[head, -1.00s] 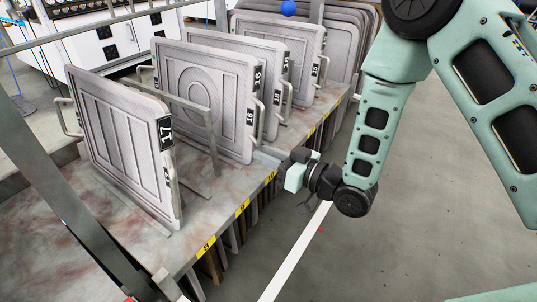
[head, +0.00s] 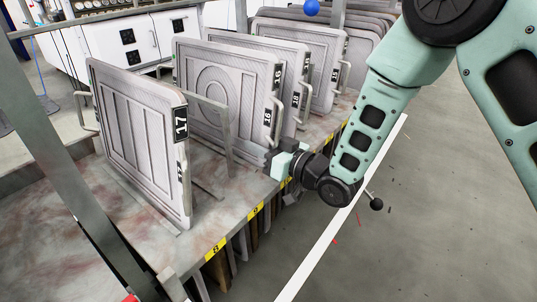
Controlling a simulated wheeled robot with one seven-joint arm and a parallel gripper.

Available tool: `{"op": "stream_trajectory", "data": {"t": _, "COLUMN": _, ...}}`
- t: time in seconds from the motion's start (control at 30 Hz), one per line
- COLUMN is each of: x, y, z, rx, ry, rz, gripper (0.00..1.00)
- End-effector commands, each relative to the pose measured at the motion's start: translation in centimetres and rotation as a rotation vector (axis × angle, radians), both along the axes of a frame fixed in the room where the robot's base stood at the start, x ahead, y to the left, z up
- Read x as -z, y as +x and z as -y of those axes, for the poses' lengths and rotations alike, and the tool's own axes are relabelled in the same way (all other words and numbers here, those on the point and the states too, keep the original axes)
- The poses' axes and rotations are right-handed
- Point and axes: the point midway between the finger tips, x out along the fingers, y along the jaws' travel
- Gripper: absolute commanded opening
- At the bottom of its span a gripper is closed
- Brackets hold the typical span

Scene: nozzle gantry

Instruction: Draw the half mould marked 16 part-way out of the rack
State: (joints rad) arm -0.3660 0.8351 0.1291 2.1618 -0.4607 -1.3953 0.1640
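The half mould marked 16 (head: 210,92) is a grey, upright slab with an oval relief, standing in the rack (head: 235,215) behind the one marked 17 (head: 135,130). Its number plates are on its right edge, where a bar handle (head: 279,107) stands out. My gripper (head: 270,158) is at the lower end of that edge, close to the foot of the handle, just above the rack's front edge. Its fingers are small and dark, and partly hidden by its pale green body. I cannot tell whether they are open or touch the handle.
More half moulds (head: 305,70) stand close behind 16. A metal guide frame (head: 228,135) stands between 17 and 16. A slanting dark post (head: 75,185) crosses the left side. The floor (head: 430,200) right of the rack is clear, with a white line.

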Motion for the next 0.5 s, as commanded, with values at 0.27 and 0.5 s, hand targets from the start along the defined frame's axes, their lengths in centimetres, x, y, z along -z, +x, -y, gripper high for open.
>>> {"op": "stream_trajectory", "data": {"t": 0.27, "x": -0.05, "y": 0.11, "z": -0.16, "rx": 0.0, "ry": 0.0, "rz": 0.0, "gripper": 0.2}}
{"op": "stream_trajectory", "data": {"t": 0.5, "x": -0.03, "y": 0.11, "z": -0.14, "rx": 0.0, "ry": 0.0, "rz": 0.0, "gripper": 0.0}}
